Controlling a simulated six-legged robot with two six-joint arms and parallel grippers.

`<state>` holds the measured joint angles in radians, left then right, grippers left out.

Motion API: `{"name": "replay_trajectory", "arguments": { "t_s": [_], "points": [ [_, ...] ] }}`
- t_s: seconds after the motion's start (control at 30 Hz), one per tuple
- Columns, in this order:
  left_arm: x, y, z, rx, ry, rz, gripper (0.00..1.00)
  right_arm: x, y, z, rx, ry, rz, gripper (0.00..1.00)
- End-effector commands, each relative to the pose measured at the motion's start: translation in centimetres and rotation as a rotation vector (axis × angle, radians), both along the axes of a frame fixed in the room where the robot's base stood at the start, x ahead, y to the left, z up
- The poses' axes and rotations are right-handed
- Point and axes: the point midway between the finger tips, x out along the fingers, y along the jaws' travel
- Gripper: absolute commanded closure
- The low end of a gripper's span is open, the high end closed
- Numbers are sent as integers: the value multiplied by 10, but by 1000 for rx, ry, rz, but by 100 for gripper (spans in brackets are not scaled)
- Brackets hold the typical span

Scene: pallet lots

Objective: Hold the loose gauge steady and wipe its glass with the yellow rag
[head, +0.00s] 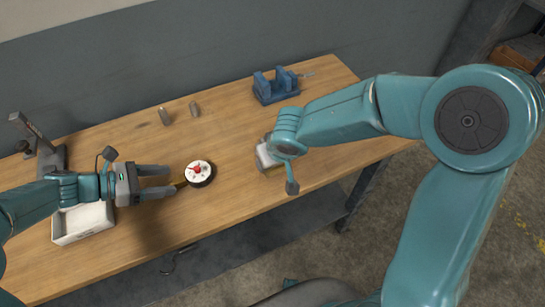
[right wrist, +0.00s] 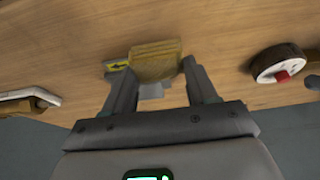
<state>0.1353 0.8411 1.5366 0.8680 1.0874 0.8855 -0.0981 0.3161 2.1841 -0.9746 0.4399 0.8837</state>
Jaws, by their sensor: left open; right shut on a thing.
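The loose gauge (head: 200,173), a round white dial with a red centre and dark rim, lies on the wooden bench. A brassy stem seems to point from it toward my left gripper (head: 172,181). That gripper is open, just left of the gauge, its fingers pointing at it and not around the dial. The gauge also shows at the right of the right wrist view (right wrist: 283,64). My right gripper (right wrist: 158,76) is shut on the folded yellow rag (right wrist: 157,59), right of the gauge. In the head view my wrist mostly hides the rag.
The wooden bench (head: 240,205) is clear around the gauge. A blue vise (head: 275,87) stands at the back right. A white bin (head: 82,236) is at the front left, under my left arm. A dark stand (head: 47,152) is at the far left.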

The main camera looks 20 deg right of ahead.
Motion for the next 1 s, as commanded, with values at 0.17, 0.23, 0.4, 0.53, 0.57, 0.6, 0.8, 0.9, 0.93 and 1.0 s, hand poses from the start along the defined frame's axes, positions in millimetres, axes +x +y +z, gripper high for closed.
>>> {"name": "replay_trajectory", "arguments": {
  "t_s": [0.17, 0.23, 0.4, 0.53, 0.57, 0.6, 0.8, 0.9, 0.93, 1.0],
  "points": [
    [1, -23, -13, 0, 1, -2, 42, 1, 0, -10, 0, 0, -1, 67],
    [1, -30, -16, 0, 0, -2, 42, 2, 0, -12, 0, 0, -1, 67],
    [3, -38, -20, 0, 0, -1, 42, 3, -1, -14, -1, 0, -1, 67],
    [4, -39, -20, 0, 0, -1, 42, 4, 0, -14, 0, 0, -1, 67],
    [4, -39, -20, 0, 0, -1, 42, 4, 0, -14, 0, 0, -1, 67],
    [4, -39, -20, 0, 0, -1, 42, 4, 0, -14, 0, 0, -1, 67],
    [4, -39, -20, 0, 0, -1, 74, 4, 0, -14, 0, 0, -1, 67],
    [4, -39, -20, 0, 0, -1, 100, 4, 0, -14, 0, 0, -1, 67],
    [4, -39, -20, 0, 0, -1, 100, 4, 0, -14, 0, 0, -1, 67],
    [4, -39, -20, 0, 0, -1, 65, 4, 0, -14, 0, 0, -1, 67]
  ]
}}
